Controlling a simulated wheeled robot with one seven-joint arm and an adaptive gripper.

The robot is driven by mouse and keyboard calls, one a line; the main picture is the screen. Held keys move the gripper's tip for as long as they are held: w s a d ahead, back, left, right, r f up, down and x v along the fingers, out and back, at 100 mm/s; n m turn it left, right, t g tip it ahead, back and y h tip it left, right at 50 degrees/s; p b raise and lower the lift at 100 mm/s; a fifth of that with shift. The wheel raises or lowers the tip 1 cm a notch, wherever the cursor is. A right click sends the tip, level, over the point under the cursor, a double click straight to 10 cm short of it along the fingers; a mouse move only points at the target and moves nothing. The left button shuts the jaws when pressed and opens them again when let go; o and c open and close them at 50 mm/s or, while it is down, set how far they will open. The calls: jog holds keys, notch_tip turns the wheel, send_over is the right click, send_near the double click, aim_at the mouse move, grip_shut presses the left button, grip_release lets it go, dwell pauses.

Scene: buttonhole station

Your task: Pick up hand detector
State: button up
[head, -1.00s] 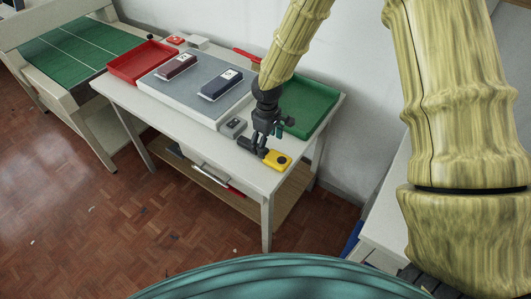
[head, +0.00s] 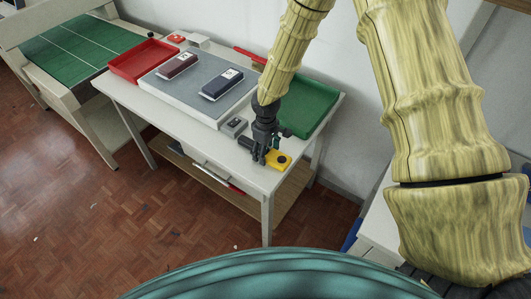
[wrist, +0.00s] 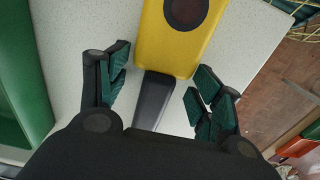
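The hand detector has a yellow head (head: 281,163) with a dark round disc and a black handle. It lies on the white table near its front right corner. In the wrist view its yellow body (wrist: 170,50) is at the top centre and its black handle (wrist: 153,100) points down towards my palm. My gripper (head: 262,158) is low over the handle. In the wrist view my gripper (wrist: 158,88) is open, with green-padded fingers on either side of the handle and gaps visible. The handle's lower end is hidden behind my gripper body.
A small grey device (head: 234,126) sits left of my gripper. A green tray (head: 308,105) is behind and a red tray (head: 140,62) is at the far left. A grey mat (head: 188,97) holds a maroon item (head: 177,66) and a navy item (head: 222,84).

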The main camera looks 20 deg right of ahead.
jog(key=c, duration=0.6)
jog(key=shift+c, duration=0.2)
jog(key=shift+r, duration=0.1)
jog(key=shift+r+b, duration=0.9)
jog(key=shift+r, duration=0.65)
jog(key=s+a+r+b, duration=0.1)
jog(key=s+a+b, duration=0.1)
jog(key=a, duration=0.5)
jog(key=s+a+b, duration=0.2)
jog(key=s+a, duration=0.2)
jog(key=a, duration=0.4)
jog(key=shift+r+b, duration=0.35)
jog(key=o, duration=0.3)
jog(key=shift+c, duration=0.2)
